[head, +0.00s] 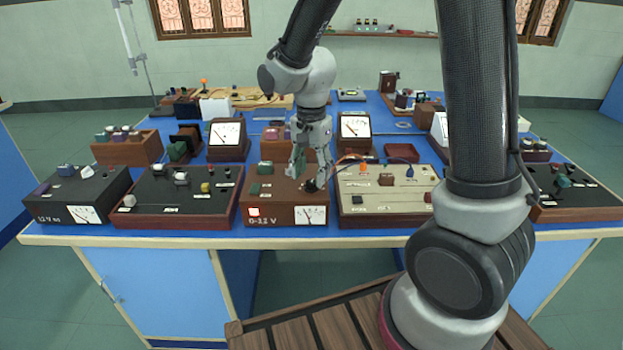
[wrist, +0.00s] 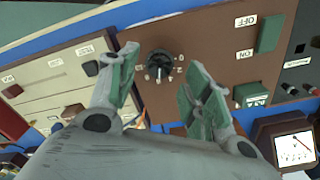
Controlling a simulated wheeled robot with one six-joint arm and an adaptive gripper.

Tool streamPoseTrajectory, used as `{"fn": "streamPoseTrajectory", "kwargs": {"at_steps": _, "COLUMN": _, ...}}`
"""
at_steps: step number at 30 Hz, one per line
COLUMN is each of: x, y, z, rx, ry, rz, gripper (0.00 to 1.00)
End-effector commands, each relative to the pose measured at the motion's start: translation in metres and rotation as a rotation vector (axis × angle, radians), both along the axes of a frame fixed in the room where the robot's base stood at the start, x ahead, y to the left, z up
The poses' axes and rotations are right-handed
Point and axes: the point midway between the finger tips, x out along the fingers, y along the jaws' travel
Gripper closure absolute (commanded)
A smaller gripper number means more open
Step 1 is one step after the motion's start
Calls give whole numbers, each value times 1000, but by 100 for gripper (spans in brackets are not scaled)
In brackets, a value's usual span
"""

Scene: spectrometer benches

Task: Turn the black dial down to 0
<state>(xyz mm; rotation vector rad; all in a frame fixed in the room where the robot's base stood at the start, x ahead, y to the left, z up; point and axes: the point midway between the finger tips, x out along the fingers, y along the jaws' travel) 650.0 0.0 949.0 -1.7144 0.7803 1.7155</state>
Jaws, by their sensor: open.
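The dial also shows in the head view (head: 311,186), partly hidden by my gripper. My gripper (head: 310,177) points down over the right part of the box. In the wrist view my gripper (wrist: 163,66) is open, one green-padded finger on each side of the dial, with no clear contact visible.
Green switches (wrist: 270,32) with ON and OFF labels are on the same panel. A cream panel box (head: 385,205) with cables stands close on the right, and a black-topped box (head: 165,207) on the left. Meters (head: 227,132) stand behind.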

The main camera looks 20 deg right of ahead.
Motion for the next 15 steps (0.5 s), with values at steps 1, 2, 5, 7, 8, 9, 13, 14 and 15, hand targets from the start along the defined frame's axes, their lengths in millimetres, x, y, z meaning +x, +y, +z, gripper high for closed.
{"fn": "streamPoseTrajectory", "kwargs": {"at_steps": 1, "x": 0, "y": 0, "z": -8, "rx": -1, "ry": 3, "rz": 0, "gripper": 51}}
{"fn": "streamPoseTrajectory", "kwargs": {"at_steps": 2, "x": 0, "y": 0, "z": -12, "rx": -1, "ry": 3, "rz": 0, "gripper": 51}}
{"fn": "streamPoseTrajectory", "kwargs": {"at_steps": 5, "x": 0, "y": 0, "z": -22, "rx": -1, "ry": 2, "rz": 1, "gripper": 51}}
{"fn": "streamPoseTrajectory", "kwargs": {"at_steps": 7, "x": 0, "y": 0, "z": -25, "rx": -1, "ry": 1, "rz": 1, "gripper": 51}}
{"fn": "streamPoseTrajectory", "kwargs": {"at_steps": 8, "x": 0, "y": 0, "z": -26, "rx": 0, "ry": 0, "rz": 1, "gripper": 51}}
{"fn": "streamPoseTrajectory", "kwargs": {"at_steps": 9, "x": 0, "y": 0, "z": -27, "rx": 1, "ry": -1, "rz": 1, "gripper": 51}}
{"fn": "streamPoseTrajectory", "kwargs": {"at_steps": 13, "x": 0, "y": 0, "z": -27, "rx": 1, "ry": -1, "rz": 2, "gripper": 51}}
{"fn": "streamPoseTrajectory", "kwargs": {"at_steps": 14, "x": 0, "y": 0, "z": -27, "rx": 1, "ry": -1, "rz": 2, "gripper": 51}}
{"fn": "streamPoseTrajectory", "kwargs": {"at_steps": 15, "x": 0, "y": 0, "z": -27, "rx": 1, "ry": -1, "rz": 2, "gripper": 51}}
